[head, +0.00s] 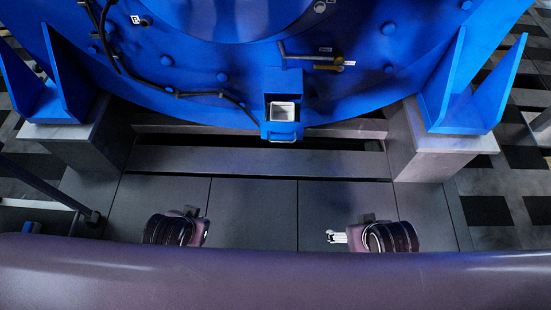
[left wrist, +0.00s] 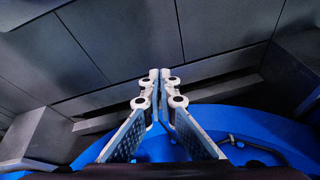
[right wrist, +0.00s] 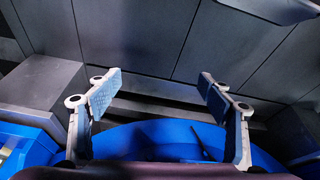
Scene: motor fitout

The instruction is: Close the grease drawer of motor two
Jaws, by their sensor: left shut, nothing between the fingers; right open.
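The motor (head: 210,60) is a big blue round housing across the top of the head view. The grease drawer (head: 283,128) is a small blue box with a pale open inside. It juts out from the motor's lower middle and shows its open top. My left gripper (left wrist: 160,75) is shut and empty; in the head view its wrist (head: 178,228) is low and left of the drawer, with the fingers not clear. My right gripper (right wrist: 158,88) is open and empty; its pale fingertips (head: 337,237) show low and right of the drawer. Both are apart from it.
Blue brackets on grey blocks (head: 430,155) flank the motor. Dark floor plates (head: 250,210) in front are clear.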

